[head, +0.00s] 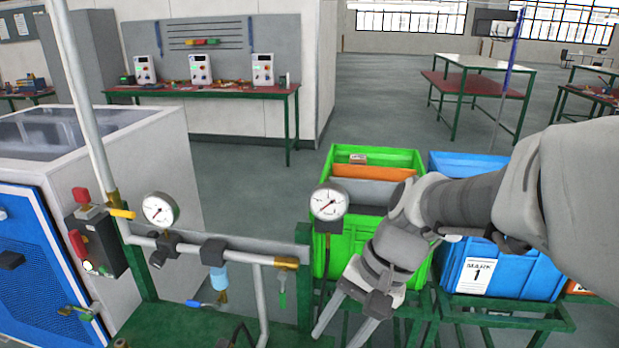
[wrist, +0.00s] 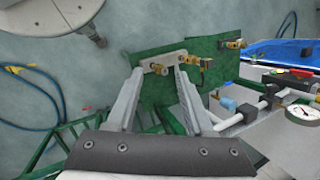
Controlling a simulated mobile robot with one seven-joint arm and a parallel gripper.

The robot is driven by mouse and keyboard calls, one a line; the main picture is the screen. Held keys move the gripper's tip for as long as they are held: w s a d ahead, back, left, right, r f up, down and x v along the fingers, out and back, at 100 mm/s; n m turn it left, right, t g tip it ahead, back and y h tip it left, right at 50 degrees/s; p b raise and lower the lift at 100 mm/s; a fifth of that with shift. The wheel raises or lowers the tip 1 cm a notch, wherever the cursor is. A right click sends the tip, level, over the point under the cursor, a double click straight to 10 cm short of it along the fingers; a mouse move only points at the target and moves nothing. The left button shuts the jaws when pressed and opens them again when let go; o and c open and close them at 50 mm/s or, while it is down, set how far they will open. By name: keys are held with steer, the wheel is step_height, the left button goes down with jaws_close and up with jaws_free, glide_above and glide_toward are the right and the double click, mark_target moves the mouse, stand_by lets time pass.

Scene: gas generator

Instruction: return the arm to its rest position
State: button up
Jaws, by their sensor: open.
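My arm reaches in from the right side of the head view, with its wrist bent downward. My gripper (head: 343,326) points down in front of the green crate, and its fingers are apart with nothing seen between them. In the wrist view my gripper (wrist: 157,72) is open too. I cannot tell how far the fingertips are from the fitting. The arm hides parts of the green and blue crates.
A green crate (head: 328,255) and a blue crate (head: 540,275) stand on a green frame beside my arm. Left are pipes with two gauges (head: 159,208) (head: 328,203) and a blue-doored generator housing (head: 45,270). A workbench (head: 215,92) stands behind. Floor (head: 400,110) behind the crates is clear.

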steer(key=s+d+r+n+t+h+p, duration=0.1)
steer(key=s+d+r+n+t+h, duration=0.3)
steer(key=d+r, duration=0.4)
steer(key=shift+s+d+r+n+t+h+p, duration=0.15)
steer(key=shift+s+d+n+t+h+p, duration=0.2)
steer(key=shift+n+t, duration=0.6)
